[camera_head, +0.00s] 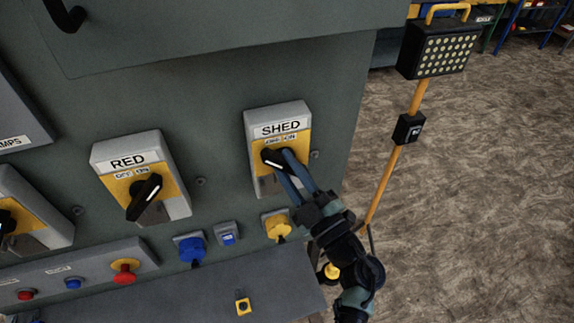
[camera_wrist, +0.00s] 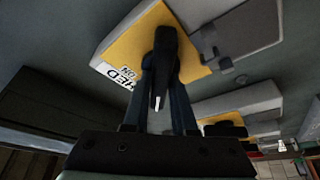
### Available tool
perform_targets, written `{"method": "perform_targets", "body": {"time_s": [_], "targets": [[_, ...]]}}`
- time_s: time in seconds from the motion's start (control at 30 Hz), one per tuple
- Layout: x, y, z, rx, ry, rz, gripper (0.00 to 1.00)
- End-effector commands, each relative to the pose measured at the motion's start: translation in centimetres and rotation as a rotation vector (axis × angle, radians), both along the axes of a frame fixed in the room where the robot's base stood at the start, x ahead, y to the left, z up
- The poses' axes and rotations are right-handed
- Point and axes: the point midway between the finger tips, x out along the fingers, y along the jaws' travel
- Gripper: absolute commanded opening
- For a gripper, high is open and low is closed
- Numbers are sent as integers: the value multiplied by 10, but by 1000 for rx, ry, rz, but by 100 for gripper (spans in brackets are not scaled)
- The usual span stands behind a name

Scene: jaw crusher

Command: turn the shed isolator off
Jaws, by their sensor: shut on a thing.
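The SHED isolator (camera_head: 304,112) is a grey box with a yellow plate on the green-grey cabinet. OFF and ON are marked below its name. Its black handle (camera_head: 270,156) leans to the upper left, with its visible end near the OFF side; my fingers cover the rest. My gripper (camera_head: 288,165) is shut on this handle. In the wrist view the handle (camera_wrist: 165,55) lies between my two fingers, its white mark toward the palm. Part of the name label and ON show beside it there, while OFF is hidden.
The RED isolator (camera_head: 128,161) is to the left, its handle leaning to the upper right. Below are a blue knob (camera_head: 191,248), a yellow knob (camera_head: 277,226) and a red button (camera_head: 124,272). A work lamp (camera_head: 437,52) on a yellow stand is on the right. Open floor lies beyond it.

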Motion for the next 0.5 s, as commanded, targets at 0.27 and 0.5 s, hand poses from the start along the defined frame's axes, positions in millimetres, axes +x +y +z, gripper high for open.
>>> {"method": "perform_targets", "body": {"time_s": [0.27, 0.5], "targets": [[0, 1, 0, -3, -1, 1, 55], [-1, 0, 0, -1, -1, 0, 55]]}}
